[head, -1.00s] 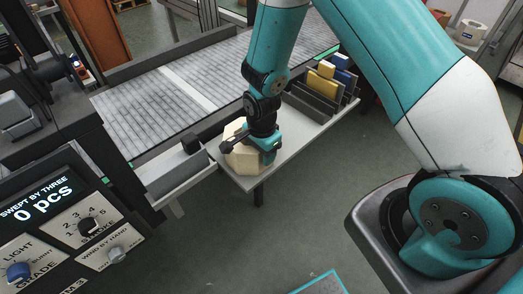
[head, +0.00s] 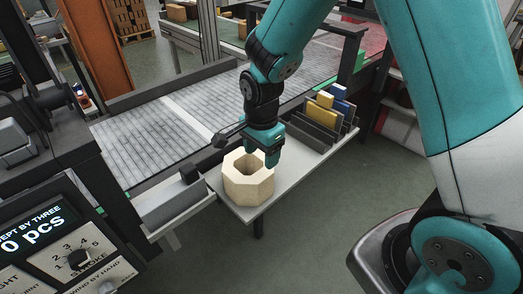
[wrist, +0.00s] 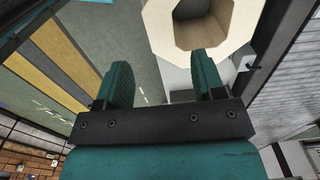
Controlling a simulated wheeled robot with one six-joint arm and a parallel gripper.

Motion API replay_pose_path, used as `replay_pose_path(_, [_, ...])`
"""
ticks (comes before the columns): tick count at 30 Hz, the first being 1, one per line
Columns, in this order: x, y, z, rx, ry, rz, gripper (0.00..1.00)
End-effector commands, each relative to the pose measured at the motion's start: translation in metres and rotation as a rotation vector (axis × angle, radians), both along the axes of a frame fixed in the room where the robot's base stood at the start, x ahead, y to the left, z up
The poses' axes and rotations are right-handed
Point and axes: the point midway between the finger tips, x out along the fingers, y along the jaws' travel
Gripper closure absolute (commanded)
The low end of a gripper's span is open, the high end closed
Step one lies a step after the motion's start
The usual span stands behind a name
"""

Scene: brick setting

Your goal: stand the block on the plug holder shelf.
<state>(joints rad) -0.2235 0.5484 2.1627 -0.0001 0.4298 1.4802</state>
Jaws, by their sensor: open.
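The block is a pale wooden, many-sided ring (head: 247,190) with a wide hole through its middle. It stands upright, hole facing up, on the near end of the light grey shelf (head: 293,177) beside the conveyor. My gripper (head: 268,158) is open and empty, over the back right of the block's rim. In the wrist view the block (wrist: 163,28) is at the top, beyond the open fingers (wrist: 163,75), and the right finger overlaps its edge. I cannot tell whether a finger touches it. The block's far side is partly hidden by my gripper.
A rack (head: 318,133) with dark dividers and yellow and blue plates stands at the shelf's far end. The conveyor (head: 165,122) runs behind the shelf. A control panel (head: 62,240) is at the lower left. Floor is open in front of the shelf.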

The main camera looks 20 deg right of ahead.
Motion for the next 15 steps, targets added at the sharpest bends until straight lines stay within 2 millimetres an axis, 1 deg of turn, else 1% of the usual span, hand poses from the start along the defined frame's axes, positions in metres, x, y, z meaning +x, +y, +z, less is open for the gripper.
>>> replay_pose_path(4, [-0.002,0.002,0.016,0.009,-0.005,0.034,0.37])
replay_pose_path(5, [-0.004,0.004,0.022,0.017,-0.008,0.065,0.37])
replay_pose_path(7, [-0.015,0.011,0.042,0.050,-0.018,0.195,0.37])
replay_pose_path(8, [-0.022,0.016,0.053,0.069,-0.027,0.275,0.37])
replay_pose_path(9, [-0.034,0.022,0.069,0.097,-0.042,0.400,0.37])
replay_pose_path(11, [-0.056,0.031,0.094,0.140,-0.071,0.619,0.37])
replay_pose_path(12, [-0.072,0.038,0.110,0.166,-0.096,0.774,0.37])
replay_pose_path(14, [-0.098,0.045,0.131,0.200,-0.140,1.005,0.37])
replay_pose_path(15, [-0.115,0.049,0.143,0.217,-0.172,1.153,0.37])
